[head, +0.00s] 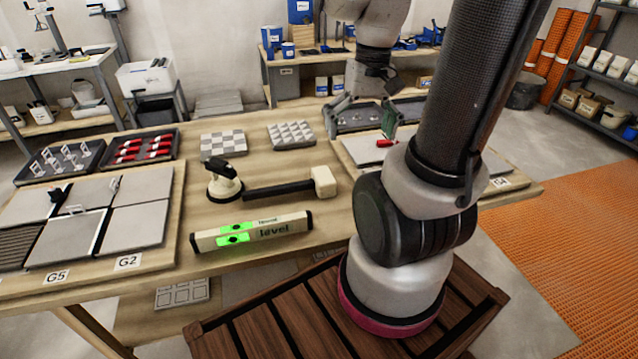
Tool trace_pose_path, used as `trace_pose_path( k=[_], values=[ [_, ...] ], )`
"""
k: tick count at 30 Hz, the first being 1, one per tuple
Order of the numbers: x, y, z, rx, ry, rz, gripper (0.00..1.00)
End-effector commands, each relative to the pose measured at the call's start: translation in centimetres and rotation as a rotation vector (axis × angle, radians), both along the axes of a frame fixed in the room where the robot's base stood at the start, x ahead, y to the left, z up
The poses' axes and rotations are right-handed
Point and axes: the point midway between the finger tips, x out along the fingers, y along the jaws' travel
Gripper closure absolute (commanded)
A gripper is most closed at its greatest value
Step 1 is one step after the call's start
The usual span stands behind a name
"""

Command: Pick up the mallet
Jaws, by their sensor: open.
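The mallet (323,182) lies on the wooden table near its middle, with a cream block head at the right and a black handle pointing left. My gripper (366,122) is open, beyond and to the right of the mallet, over the far right part of the table. Nothing shows between its fingers. It is well apart from the mallet.
A cream level (252,231) with green windows lies in front of the mallet. Tile samples (291,134) sit behind the mallet. A red piece (385,143) lies below my gripper.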

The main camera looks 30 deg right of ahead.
Motion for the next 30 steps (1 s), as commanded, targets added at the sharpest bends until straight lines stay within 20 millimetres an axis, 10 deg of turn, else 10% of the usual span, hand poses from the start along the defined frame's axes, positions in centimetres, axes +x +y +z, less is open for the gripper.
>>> trace_pose_path(
  k=[13, 18, 30],
  values=[
    [8.3, -1.6, -14.0, 0.247, 0.270, -1.006, 0.00],
    [12.0, -1.7, -14.0, 0.296, 0.244, -1.340, 0.00],
    [12.5, -0.7, -17.1, 0.294, 0.263, -1.449, 0.00]
  ],
)
